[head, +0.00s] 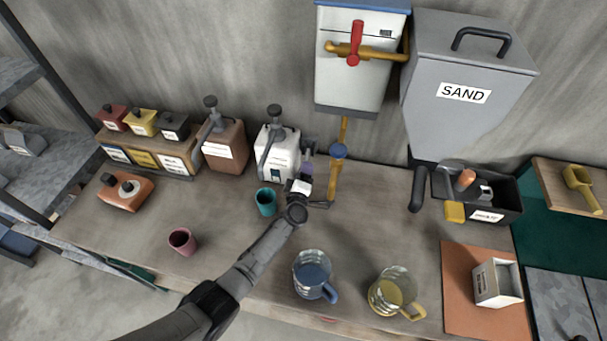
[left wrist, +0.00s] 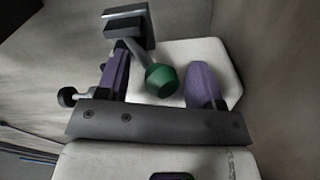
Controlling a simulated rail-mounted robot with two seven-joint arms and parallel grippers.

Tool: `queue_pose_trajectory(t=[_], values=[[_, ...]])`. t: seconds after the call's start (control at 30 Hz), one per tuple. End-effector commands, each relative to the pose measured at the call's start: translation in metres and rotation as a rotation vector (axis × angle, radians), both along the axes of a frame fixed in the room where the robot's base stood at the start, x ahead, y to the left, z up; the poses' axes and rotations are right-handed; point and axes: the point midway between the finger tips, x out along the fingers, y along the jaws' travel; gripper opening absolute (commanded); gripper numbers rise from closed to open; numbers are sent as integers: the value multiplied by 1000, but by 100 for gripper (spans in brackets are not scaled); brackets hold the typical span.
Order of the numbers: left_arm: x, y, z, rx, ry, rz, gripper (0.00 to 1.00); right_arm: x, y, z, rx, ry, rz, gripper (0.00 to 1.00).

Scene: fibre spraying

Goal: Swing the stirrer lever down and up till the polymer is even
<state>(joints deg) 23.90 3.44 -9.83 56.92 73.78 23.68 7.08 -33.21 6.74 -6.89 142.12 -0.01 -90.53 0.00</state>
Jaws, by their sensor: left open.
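A white container (head: 277,150) stands at the back of the bench, with a dark fitting and lever on top. In the left wrist view a thin lever (left wrist: 139,52) runs from a dark block to a green knob (left wrist: 162,80). My left gripper (head: 306,168) is at the right side of the white container. It is open, its purple fingers (left wrist: 160,84) on either side of the green knob, with gaps showing at both sides. Whether the knob touches a finger I cannot tell. The polymer is hidden. My right gripper is in neither view.
A teal cup (head: 266,201) stands just left of my left gripper. A brass pipe (head: 334,182) with a blue joint comes down close on its right. A blue mug (head: 311,272) and a yellow mug (head: 391,291) stand near the front edge. A brown container (head: 225,147) is further left.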

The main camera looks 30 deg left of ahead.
Motion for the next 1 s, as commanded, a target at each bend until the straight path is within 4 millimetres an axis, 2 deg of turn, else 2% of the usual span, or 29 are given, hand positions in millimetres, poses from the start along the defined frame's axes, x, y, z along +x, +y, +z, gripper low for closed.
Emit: queue_pose_trajectory(t=[0.17,0.8,1.0], values=[[0,0,0,0,0,0,61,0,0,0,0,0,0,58],[-1,0,-1,-1,2,0,0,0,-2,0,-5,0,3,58],[-1,0,0,-3,7,0,0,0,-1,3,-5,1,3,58]])
